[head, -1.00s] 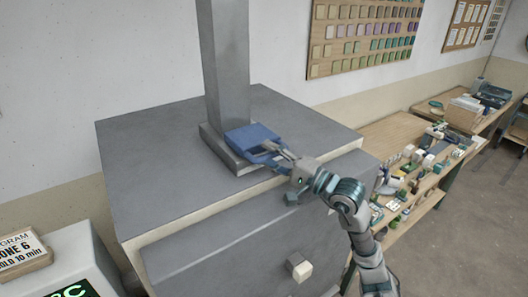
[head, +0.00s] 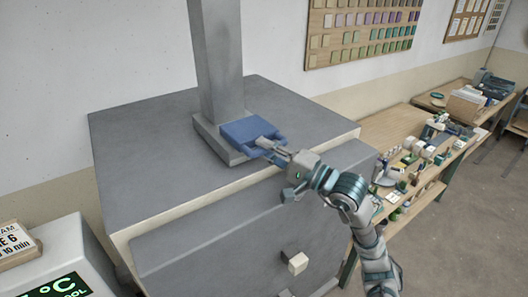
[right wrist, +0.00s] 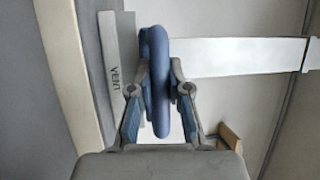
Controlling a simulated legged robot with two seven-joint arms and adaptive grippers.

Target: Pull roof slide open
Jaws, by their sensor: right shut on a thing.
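The roof slide (head: 240,130) is a flat blue plate with a loop handle, at the foot of the grey flue on top of the grey kiln. It sticks out of the flue's base toward its front right. My right gripper (head: 266,148) is shut on the blue handle. In the right wrist view the handle (right wrist: 159,75) stands edge-on between the two fingertips (right wrist: 160,92), which touch it from both sides. A grey plate (right wrist: 118,70) lettered VENT lies beside it. My left gripper is not in view.
The kiln top (head: 140,130) is clear around the flue (head: 216,60). A pale knob (head: 298,263) sticks out of the kiln's front. A bench (head: 395,125) with many small items stands to the right. A control box (head: 75,255) stands at the lower left.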

